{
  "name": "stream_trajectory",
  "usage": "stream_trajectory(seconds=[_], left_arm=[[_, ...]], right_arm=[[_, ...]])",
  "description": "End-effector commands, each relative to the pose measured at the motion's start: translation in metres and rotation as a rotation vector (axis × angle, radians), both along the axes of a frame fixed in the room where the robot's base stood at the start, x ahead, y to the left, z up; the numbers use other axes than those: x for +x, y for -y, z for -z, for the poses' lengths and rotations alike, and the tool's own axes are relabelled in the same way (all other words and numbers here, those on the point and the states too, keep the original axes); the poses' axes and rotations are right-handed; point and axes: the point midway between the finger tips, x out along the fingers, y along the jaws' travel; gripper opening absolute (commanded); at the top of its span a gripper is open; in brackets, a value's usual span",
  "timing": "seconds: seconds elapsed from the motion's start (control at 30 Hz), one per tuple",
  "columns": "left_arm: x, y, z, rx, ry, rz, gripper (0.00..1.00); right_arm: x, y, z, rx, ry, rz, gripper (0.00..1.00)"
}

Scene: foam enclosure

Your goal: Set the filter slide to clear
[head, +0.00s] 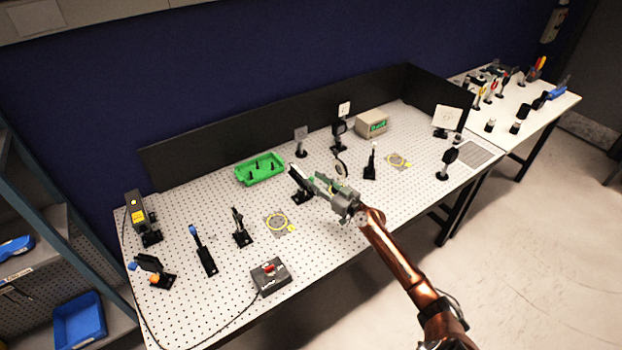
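A dark post-mounted holder with a slanted bar, which looks like the filter slide (299,184), stands on the perforated optical table (330,240) near its middle. Its setting is too small to read. My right gripper (322,184) is just to the right of this holder, at the end of the copper-coloured arm coming from the lower right. Its fingertips point left toward the holder and overlap its right side in the head view. I cannot tell if they touch it or how far apart they are. My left gripper is not in view.
A round optic (341,166) stands close behind my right gripper, and a black post (371,163) is to its right. A green tray (260,169) lies behind left. A control box with a red button (270,276) sits at the front edge. Several mounts stand at left.

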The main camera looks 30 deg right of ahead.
Motion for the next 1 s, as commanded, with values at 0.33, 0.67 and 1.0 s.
stream_trajectory(seconds=[0.33,0.67,1.0], left_arm=[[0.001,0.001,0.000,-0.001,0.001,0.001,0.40],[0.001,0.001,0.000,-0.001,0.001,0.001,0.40],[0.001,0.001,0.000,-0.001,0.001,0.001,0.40]], right_arm=[[-0.069,0.019,0.001,-0.002,-0.003,0.000,0.33],[-0.090,0.025,0.000,0.001,0.000,-0.001,0.33],[-0.090,0.025,0.000,0.000,0.000,-0.001,0.33]])
